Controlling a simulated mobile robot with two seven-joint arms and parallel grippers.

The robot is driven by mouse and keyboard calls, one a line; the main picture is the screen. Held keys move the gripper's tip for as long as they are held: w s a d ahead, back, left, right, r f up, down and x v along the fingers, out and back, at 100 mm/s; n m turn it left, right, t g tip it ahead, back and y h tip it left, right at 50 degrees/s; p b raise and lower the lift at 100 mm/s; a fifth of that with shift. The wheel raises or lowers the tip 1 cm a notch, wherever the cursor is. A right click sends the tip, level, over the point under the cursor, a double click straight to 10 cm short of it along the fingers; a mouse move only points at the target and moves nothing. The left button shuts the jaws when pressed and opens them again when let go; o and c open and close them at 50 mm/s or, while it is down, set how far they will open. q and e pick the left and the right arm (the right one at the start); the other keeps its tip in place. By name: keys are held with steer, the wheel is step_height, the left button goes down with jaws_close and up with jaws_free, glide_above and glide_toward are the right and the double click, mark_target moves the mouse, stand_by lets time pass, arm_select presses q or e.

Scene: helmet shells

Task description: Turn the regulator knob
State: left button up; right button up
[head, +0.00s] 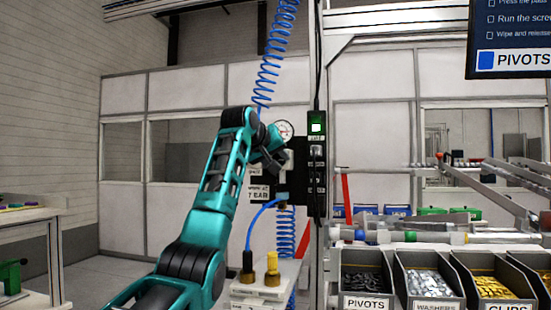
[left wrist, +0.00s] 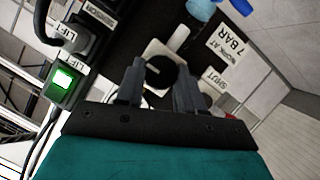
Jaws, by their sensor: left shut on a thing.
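The regulator knob (left wrist: 161,72) is a round black knob with a pale line on its face, in front of a light plate in the left wrist view. My left gripper (left wrist: 161,84) has one finger on each side of the knob and is shut on it. In the head view my left gripper (head: 277,160) is at the dark panel (head: 298,175) on the post, just below the round gauge (head: 284,131); the arm hides the knob there. A label reading "WORK AT 7 BAR" (left wrist: 229,47) is beside the knob. My right gripper is not in view.
A lit green switch (head: 317,122) is on the post, right of the gauge. A blue coiled hose (head: 268,70) hangs above the arm, and a blue tube (head: 260,215) curves below the panel. Parts bins (head: 368,303) stand at lower right.

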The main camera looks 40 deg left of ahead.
arm_select(q)
steer(key=shift+f, duration=0.1)
stand_by(0.3)
steer(key=o, duration=1)
steer(key=shift+o, duration=0.2)
steer(key=shift+s+d+r+b, duration=0.15)
steer(key=shift+s+r+b, duration=0.15)
steer(key=shift+s, duration=0.2)
steer(key=b+v, duration=0.2)
steer(key=v, duration=0.9)
steer(key=shift+s+r, duration=0.15)
steer(key=shift+s, duration=0.15)
steer(key=shift+d, duration=0.2)
